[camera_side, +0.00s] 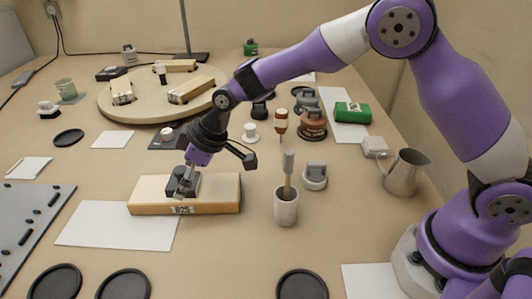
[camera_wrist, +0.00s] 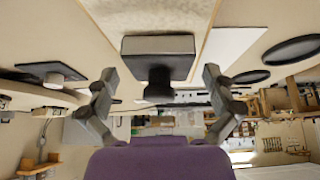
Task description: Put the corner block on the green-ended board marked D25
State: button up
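The board marked D25 (camera_side: 214,196) lies flat on the bench; its light wood front shows the label. I see no clear green on its ends. A dark grey block with a round knob, probably the corner block (camera_wrist: 158,46), sits on the board's pale top in the wrist view. In the side view this block (camera_side: 188,188) is partly hidden by my gripper (camera_side: 182,178). In the wrist view my gripper (camera_wrist: 159,92) is open, its fingers apart on either side of the knob with visible gaps.
A cup with a brush (camera_side: 286,205) stands right of the board, beside a grey knobbed piece (camera_side: 315,178). A white sheet (camera_side: 118,225) lies in front. A round turntable (camera_side: 130,107) with several wooden blocks is behind. A metal jug (camera_side: 402,175) stands at right.

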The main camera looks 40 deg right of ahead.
jog(key=v, duration=1.2)
jog(key=s+d+r+m+h, duration=0.1)
jog(key=s+d+m+h, duration=0.1)
jog(key=s+d+m, duration=0.2)
jog(key=s+d+r+m+t+h, duration=0.1)
jog(key=s+d+m, duration=0.4)
jog(key=s+d, duration=0.6)
jog(key=s+r+h, duration=0.1)
jog(key=s, duration=0.2)
jog(key=shift+s, duration=0.25)
